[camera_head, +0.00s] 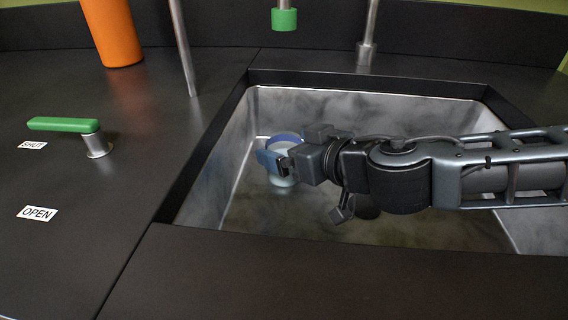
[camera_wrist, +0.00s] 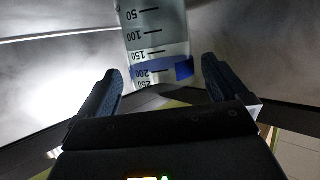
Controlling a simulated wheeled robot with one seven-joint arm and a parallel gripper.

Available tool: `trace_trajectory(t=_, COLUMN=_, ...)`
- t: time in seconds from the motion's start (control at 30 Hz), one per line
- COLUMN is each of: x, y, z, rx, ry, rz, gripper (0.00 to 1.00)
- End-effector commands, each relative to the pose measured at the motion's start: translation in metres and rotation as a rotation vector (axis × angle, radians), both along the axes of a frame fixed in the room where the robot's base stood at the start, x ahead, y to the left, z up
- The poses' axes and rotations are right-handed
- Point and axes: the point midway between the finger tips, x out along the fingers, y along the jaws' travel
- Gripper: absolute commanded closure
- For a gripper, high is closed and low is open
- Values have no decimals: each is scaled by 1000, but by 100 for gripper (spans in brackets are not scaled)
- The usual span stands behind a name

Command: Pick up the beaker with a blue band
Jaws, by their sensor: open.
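The beaker (camera_head: 284,180) stands in the sink, partly hidden behind my gripper in the head view. In the wrist view the clear beaker (camera_wrist: 155,45) shows black scale marks and a blue band (camera_wrist: 150,73). My gripper (camera_head: 274,149) is low over the left part of the sink. In the wrist view my gripper (camera_wrist: 163,76) is open, with one dark blue finger on each side of the banded part of the beaker. Gaps show between the fingers and the glass.
The metal sink (camera_head: 225,190) has walls around the beaker and a dark counter (camera_head: 90,180) around it. A green-tipped spout (camera_head: 284,18) hangs above. An orange cylinder (camera_head: 112,35) stands at back left.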

Motion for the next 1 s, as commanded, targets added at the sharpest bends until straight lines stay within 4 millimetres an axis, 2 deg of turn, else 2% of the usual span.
trace_trajectory(t=0.2, x=18, y=21, z=-11, rx=-3, ry=-3, rz=1, gripper=0)
trace_trajectory(t=0.57, x=24, y=26, z=-13, rx=0, ry=0, rz=0, gripper=0)
trace_trajectory(t=1.0, x=23, y=26, z=-13, rx=0, ry=0, rz=0, gripper=42)
